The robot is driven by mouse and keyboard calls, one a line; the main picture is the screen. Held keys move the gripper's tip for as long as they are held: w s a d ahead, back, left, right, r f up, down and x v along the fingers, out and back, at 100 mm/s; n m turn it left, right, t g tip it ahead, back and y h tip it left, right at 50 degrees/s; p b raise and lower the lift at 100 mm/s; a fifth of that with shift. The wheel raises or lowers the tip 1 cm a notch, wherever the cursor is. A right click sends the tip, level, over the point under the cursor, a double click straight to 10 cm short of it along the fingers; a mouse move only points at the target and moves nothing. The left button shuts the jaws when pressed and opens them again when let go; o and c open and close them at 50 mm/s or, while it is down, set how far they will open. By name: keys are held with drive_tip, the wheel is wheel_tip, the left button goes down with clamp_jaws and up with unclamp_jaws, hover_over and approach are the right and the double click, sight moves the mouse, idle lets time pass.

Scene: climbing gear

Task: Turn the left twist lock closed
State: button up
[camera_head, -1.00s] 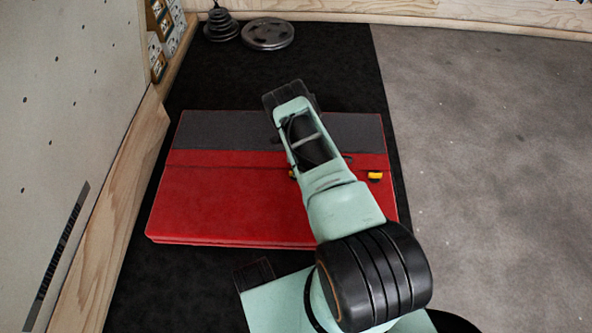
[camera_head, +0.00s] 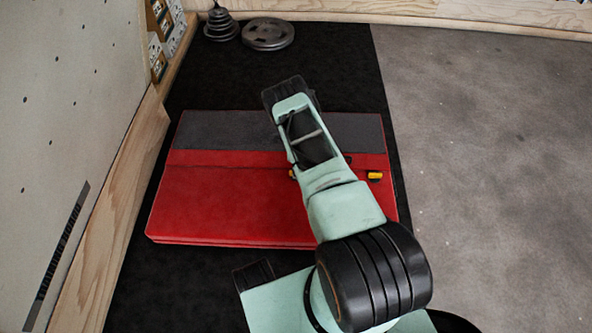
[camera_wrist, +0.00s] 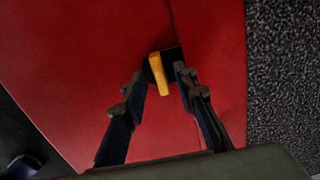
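The left twist lock (camera_wrist: 158,75) shows in the wrist view as a yellow handle on a black base, on the red pad. In the head view only a sliver of its yellow (camera_head: 292,173) shows beside my arm. My gripper (camera_wrist: 159,71) is open, one black finger on each side of the yellow handle. A gap shows between the handle and the left finger; whether the right finger touches the black base is unclear. My gripper is hidden behind my arm in the head view. The other twist lock (camera_head: 375,175), yellow and black, lies to the right on the pad.
The red and grey folded pad (camera_head: 220,205) lies on black flooring. A wooden-edged climbing wall (camera_head: 75,120) stands at the left. Weight plates (camera_head: 268,34) lie at the back. Grey floor (camera_head: 490,150) at the right is clear.

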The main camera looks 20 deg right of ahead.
wheel_tip(320, 180, up, 11)
idle(0.4)
drive_tip(key=shift+r, duration=0.1)
idle(0.3)
